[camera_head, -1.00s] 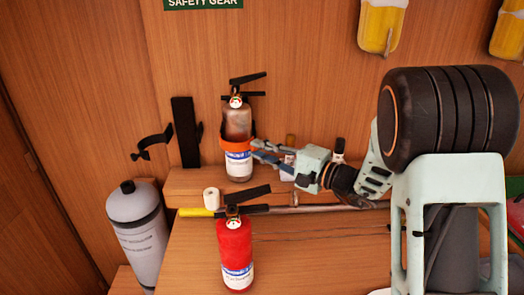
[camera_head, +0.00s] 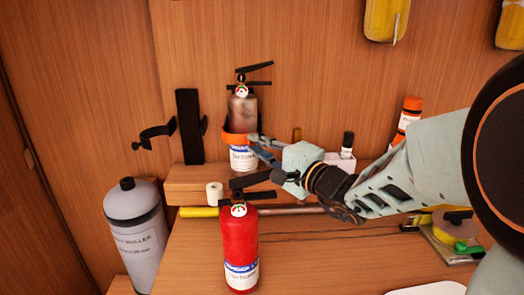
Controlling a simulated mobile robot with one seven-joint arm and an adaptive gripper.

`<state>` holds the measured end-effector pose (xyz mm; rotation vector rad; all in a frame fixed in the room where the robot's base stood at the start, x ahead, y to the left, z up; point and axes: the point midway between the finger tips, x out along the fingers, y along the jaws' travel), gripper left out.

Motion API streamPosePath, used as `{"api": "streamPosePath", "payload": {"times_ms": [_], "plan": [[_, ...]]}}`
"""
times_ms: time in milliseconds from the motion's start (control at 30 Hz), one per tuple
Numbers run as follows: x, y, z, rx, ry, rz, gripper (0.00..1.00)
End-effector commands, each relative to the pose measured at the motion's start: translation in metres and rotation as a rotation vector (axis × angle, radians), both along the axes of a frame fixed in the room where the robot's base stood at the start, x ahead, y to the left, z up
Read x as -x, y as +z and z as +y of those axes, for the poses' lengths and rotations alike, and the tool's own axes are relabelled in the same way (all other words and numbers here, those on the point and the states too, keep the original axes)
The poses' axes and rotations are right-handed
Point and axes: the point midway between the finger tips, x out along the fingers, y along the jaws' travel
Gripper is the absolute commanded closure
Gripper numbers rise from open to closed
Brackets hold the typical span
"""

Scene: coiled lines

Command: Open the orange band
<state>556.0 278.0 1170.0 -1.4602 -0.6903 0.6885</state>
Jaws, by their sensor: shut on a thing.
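The orange band (camera_head: 233,138) runs around the front of a grey-brown fire extinguisher (camera_head: 242,108) that stands upright on the wall shelf. Its left side shows a little apart from the extinguisher's body. My gripper (camera_head: 257,147) reaches in from the right, with its fingers at the band's right front end. It is shut on the band there. The fingers hide that end, so the exact grip and any clasp cannot be seen.
A red extinguisher (camera_head: 240,250) stands in front, below my gripper. An empty black wall bracket (camera_head: 188,127) is to the left, with a grey cylinder (camera_head: 137,235) below it. A white tape roll (camera_head: 214,193) and an orange-topped bottle (camera_head: 410,114) are nearby.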

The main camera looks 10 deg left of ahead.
Motion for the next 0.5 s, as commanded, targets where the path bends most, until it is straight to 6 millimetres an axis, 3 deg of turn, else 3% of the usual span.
{"api": "streamPosePath", "payload": {"times_ms": [200, 233, 300, 367, 500], "plan": [[-0.0007, 0.0036, -0.0004, -0.005, -0.001, -0.003, 1.0], [-0.0007, 0.0035, -0.0004, -0.005, -0.001, -0.003, 0.82], [-0.0006, 0.0031, -0.0004, -0.004, 0.0, -0.002, 0.74], [-0.0005, 0.0026, -0.0004, -0.004, 0.0, -0.002, 0.68], [-0.0002, 0.0014, -0.0003, -0.002, 0.0, 0.0, 0.68]]}}
